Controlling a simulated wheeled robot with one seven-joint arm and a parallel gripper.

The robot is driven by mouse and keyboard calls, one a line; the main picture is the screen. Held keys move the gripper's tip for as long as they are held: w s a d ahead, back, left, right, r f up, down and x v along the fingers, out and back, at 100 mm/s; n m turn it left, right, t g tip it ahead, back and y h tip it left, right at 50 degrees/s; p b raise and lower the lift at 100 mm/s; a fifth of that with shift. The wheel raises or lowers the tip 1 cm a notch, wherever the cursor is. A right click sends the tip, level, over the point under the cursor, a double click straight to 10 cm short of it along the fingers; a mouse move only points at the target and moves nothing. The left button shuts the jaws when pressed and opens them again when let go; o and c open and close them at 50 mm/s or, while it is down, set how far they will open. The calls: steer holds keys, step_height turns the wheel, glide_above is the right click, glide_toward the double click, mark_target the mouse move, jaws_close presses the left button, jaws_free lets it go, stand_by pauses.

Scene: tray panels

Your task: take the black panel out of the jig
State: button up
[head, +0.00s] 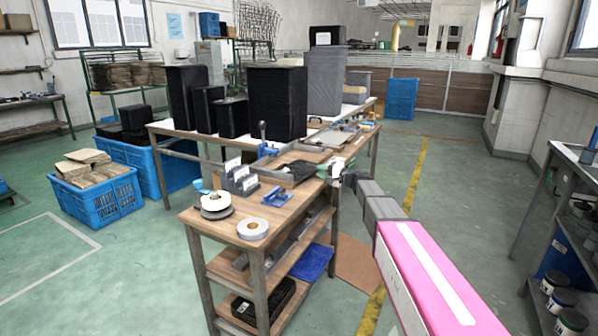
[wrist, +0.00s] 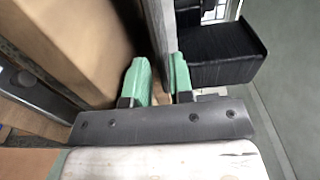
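My gripper (head: 337,168) is over the far right part of the wooden workbench in the head view. In the wrist view its two green fingertips (wrist: 159,78) stand apart, with a thin grey upright plate (wrist: 156,28) between them. The plate nearly fills the gap; I cannot tell whether the fingers press on it or whether it is the panel or part of the jig. A dark flat piece (head: 299,171) lies on the bench just left of my gripper in the head view. The panel in the jig cannot be made out clearly there.
A tan block (wrist: 75,40) is close left of the fingers in the wrist view, and a black box (wrist: 222,58) is to the right. The wooden workbench (head: 228,229) holds tape rolls (head: 253,229) and blue fixtures (head: 277,197). Tall black boxes (head: 277,103) stand behind.

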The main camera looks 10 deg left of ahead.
steer(key=shift+w+a, duration=0.15)
steer(key=shift+a, duration=0.15)
jaws_close()
